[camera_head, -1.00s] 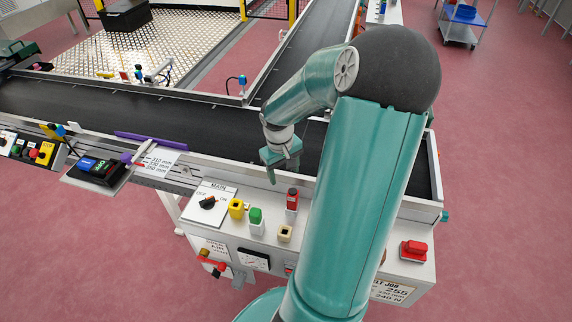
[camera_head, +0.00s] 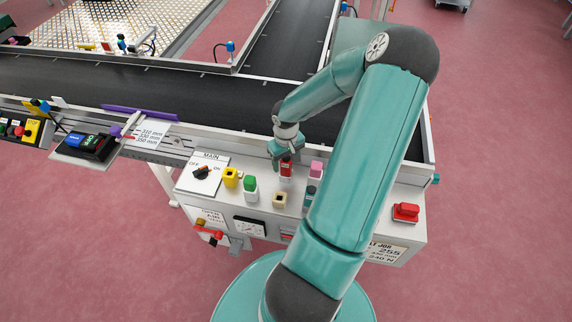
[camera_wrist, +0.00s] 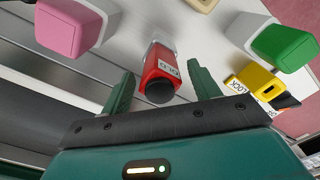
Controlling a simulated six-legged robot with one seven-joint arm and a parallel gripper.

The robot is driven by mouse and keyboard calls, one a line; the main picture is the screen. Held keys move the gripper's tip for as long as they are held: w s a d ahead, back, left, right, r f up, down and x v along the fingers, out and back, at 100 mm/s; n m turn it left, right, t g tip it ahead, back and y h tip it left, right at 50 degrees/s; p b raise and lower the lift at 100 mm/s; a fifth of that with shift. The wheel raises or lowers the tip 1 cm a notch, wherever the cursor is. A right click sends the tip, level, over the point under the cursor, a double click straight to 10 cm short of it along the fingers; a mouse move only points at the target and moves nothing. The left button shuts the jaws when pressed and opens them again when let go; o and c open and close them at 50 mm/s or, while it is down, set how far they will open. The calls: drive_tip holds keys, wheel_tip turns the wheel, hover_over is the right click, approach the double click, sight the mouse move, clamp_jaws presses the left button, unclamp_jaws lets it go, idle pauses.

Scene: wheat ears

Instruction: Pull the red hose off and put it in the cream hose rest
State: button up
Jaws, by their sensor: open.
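The red hose (camera_head: 286,168) stands upright on its light seat on the white control panel, seen in the head view behind the cream hose rest. In the wrist view the red hose (camera_wrist: 160,66) shows a label and a black round end. My gripper (camera_head: 281,154) is at the red hose from above. Its two fingers (camera_wrist: 161,82) are open, one on each side of the hose, with a gap visible on both sides. The cream hose rest (camera_head: 280,200) has a dark opening and is empty; its edge shows at the top of the wrist view (camera_wrist: 203,4).
A green-topped block (camera_head: 250,186), a yellow block (camera_head: 231,177) and a pink-topped block (camera_head: 316,168) stand close around. A MAIN switch (camera_head: 203,172) is at left, a red button (camera_head: 405,211) at right. The conveyor belt (camera_head: 200,96) runs behind.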

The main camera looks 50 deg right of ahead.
drive_tip(key=shift+f, duration=1.35)
clamp_jaws()
drive_tip(key=shift+r, duration=0.65)
